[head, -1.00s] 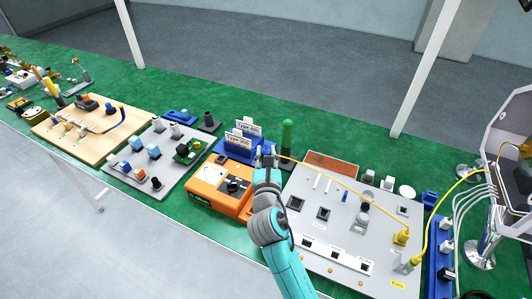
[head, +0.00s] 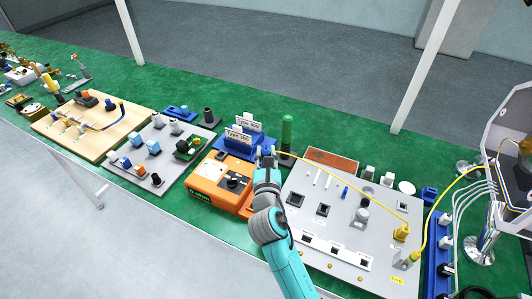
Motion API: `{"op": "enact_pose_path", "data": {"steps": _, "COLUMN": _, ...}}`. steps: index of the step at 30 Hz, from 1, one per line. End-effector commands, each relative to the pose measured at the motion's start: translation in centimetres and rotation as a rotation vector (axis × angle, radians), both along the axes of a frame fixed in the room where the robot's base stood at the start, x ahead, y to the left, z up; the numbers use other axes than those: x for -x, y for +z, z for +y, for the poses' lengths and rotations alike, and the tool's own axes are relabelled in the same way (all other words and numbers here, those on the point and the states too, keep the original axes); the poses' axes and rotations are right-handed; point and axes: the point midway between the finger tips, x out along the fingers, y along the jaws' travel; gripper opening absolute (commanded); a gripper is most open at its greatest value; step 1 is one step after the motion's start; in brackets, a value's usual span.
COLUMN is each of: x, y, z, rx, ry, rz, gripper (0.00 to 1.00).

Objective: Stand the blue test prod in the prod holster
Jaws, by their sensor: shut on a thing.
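My gripper (head: 267,153) is shut just right of the orange meter (head: 205,186) and in front of the blue rack with "Type" cards (head: 240,148). The blue test prod seems to be in its jaws, but fingers and wrist hide nearly all of it and its tilt cannot be told. A yellow cable (head: 335,178) runs from beside the fingertips to a yellow plug (head: 402,232). I cannot tell for sure which thing is the prod holster. A black upright socket on a base (head: 208,117) stands behind the grey board, and a green upright rod (head: 287,129) stands behind my gripper.
The grey panel (head: 305,230) with sockets and switches lies right of my arm. A grey board (head: 130,165) with connectors and a wooden board (head: 60,128) lie left. A blue power strip (head: 438,262) is at right. Green mat is bare behind the row.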

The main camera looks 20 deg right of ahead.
Motion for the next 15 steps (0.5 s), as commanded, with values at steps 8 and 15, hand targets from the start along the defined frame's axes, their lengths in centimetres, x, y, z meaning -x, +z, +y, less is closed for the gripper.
{"op": "enact_pose_path", "data": {"steps": 8, "x": 0.01, "y": -0.52, "z": -0.01, "rx": 0.001, "ry": 0.000, "rz": 0.001, "gripper": 0.00}}
{"op": "enact_pose_path", "data": {"steps": 15, "x": 0.01, "y": -0.92, "z": -0.02, "rx": 0.001, "ry": -0.001, "rz": 0.001, "gripper": 0.00}}
